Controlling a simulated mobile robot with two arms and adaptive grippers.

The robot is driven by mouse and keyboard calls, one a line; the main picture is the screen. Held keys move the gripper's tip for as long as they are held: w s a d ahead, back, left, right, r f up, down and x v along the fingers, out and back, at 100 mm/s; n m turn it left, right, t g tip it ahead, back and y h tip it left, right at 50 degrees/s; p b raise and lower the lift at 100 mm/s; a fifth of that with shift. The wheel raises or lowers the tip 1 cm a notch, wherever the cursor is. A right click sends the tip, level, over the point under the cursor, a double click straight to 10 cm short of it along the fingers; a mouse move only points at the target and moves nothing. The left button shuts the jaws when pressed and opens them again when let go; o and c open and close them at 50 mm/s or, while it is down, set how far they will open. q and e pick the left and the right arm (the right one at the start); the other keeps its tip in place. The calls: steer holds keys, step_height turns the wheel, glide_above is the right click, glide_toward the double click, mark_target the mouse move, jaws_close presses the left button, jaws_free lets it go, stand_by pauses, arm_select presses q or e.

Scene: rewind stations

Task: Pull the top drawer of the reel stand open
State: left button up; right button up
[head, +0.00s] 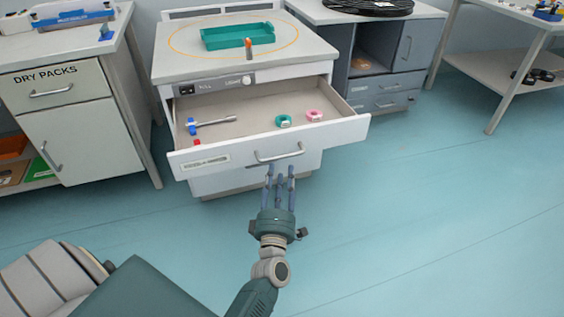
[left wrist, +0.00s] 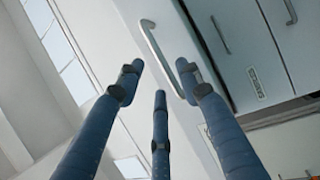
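A white cabinet (head: 310,72) stands in the middle with its top drawer (head: 345,129) pulled well out. The drawer's bar handle (head: 280,153) is on its front and shows in the left wrist view (left wrist: 160,55). My left gripper (head: 280,170) is just in front of and below this handle; its three fingers are spread and hold nothing. I cannot tell whether a fingertip touches the handle. A grey cabinet (head: 430,45) at the right carries a black reel (head: 368,5); its small drawers (head: 386,102) are shut. My right gripper is out of view.
The drawer holds a grey tool (head: 215,122), a green ring (head: 283,120) and a pink ring (head: 314,115). A green tray (head: 237,36) lies on the cabinet top. A DRY PACKS cabinet (head: 92,135) stands at the left. The floor (head: 430,210) at right is clear.

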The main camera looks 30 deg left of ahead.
arm_select(q)
steer(key=shift+v, duration=2.3)
